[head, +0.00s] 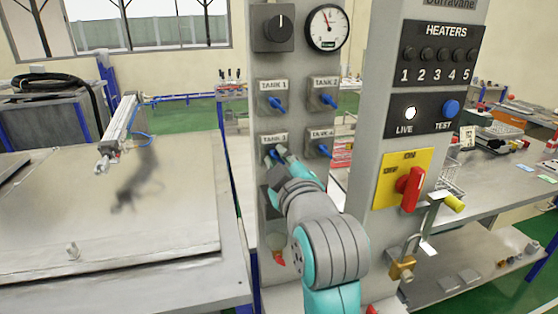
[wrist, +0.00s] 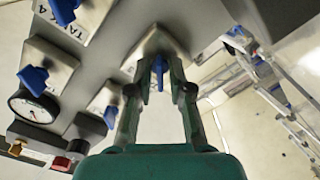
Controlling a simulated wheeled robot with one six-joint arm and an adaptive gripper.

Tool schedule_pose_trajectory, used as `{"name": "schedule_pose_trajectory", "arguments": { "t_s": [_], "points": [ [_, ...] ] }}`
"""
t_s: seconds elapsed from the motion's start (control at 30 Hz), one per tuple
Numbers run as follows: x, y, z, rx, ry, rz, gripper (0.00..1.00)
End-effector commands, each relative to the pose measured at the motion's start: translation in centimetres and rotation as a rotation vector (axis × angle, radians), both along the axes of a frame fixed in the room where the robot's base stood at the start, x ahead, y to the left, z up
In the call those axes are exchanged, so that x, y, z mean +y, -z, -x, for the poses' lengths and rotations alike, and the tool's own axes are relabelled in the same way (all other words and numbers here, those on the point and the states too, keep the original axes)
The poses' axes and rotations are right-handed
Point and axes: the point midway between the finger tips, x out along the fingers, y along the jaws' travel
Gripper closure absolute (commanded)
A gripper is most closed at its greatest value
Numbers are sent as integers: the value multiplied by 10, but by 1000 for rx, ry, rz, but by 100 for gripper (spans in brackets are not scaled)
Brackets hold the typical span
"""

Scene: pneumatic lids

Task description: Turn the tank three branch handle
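The tank three branch handle (head: 270,156) is a small blue lever on a grey valve block, under the TANK 3 label (head: 273,138) on the grey column. In the head view my gripper (head: 279,153) is at this handle and partly hides it. In the wrist view the blue handle (wrist: 159,72) sits between the two fingers of my gripper (wrist: 161,62). A gap shows on each side of the handle, so the fingers look open around it. Contact with the valve block behind is hard to judge.
Blue handles for tank one (head: 277,103), tank two (head: 328,100) and tank four (head: 323,150) surround it closely. A gauge (head: 327,27) and black knob (head: 279,27) are above. A red and yellow switch (head: 408,187) and padlock (head: 402,269) are right. A bench lid (head: 130,235) is left.

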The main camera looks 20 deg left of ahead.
Motion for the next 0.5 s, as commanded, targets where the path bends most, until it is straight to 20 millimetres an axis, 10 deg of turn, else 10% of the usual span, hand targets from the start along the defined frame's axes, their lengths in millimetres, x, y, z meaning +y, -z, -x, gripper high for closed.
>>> {"name": "schedule_pose_trajectory", "arguments": {
  "t_s": [0.5],
  "points": [
    [0, 0, 0, 108, -1, -159, 100]
  ]
}}
